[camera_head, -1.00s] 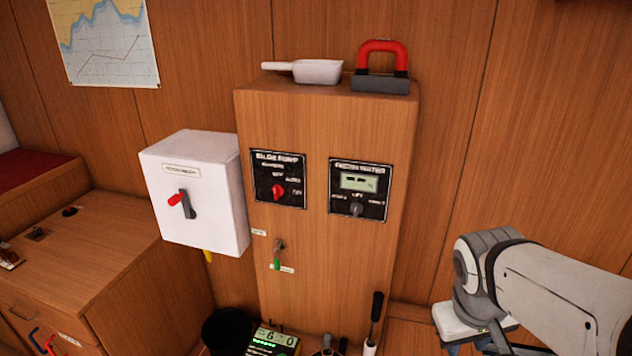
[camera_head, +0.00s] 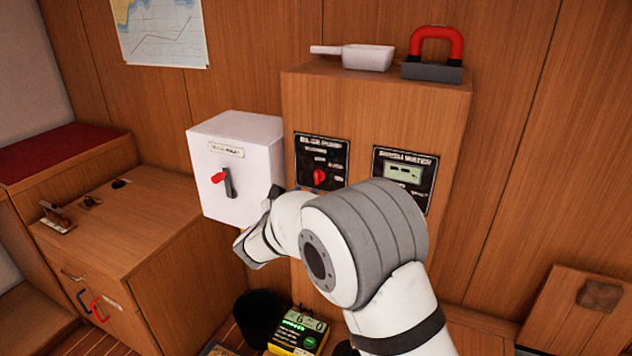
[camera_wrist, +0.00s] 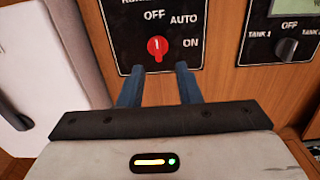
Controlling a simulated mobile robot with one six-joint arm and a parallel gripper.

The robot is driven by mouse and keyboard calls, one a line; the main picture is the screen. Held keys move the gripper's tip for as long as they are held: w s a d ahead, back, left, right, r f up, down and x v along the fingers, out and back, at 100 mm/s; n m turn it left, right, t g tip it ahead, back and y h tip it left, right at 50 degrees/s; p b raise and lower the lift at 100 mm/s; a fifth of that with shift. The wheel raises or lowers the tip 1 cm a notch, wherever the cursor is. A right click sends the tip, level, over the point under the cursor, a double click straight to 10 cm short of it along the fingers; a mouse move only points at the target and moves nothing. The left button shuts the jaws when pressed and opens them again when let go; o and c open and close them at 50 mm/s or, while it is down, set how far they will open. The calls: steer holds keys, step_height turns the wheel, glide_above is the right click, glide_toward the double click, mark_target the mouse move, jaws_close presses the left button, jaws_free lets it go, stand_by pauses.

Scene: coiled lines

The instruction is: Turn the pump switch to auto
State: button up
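The bilge pump panel (camera_head: 321,147) is a black plate on the wooden cabinet, with a red rotary switch (camera_head: 319,177). In the wrist view the red switch (camera_wrist: 157,49) has a white mark that stands nearly upright, towards OFF. AUTO is up and right of it, and ON is at its right. My gripper (camera_wrist: 160,69) is open, its two blue fingers apart and empty. Their tips are just below the switch in the picture; contact cannot be told. In the head view my arm covers the cabinet front below the panel.
A white box (camera_head: 236,165) with a red and grey lever is left of the panel. The fresh water panel (camera_head: 404,172) is at its right. A white scoop (camera_head: 353,56) and a red-handled magnet (camera_head: 435,53) lie on the cabinet top. A yellow meter (camera_head: 299,331) stands below.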

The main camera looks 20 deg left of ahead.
mark_target(317, 178)
steer(key=w+p, duration=0.1)
steer(key=w, duration=0.6)
steer(key=shift+w+d, duration=0.15)
steer(key=shift+w, duration=0.15)
steer(key=shift+c, duration=0.2)
jaws_close()
steer(key=shift+d, duration=0.1)
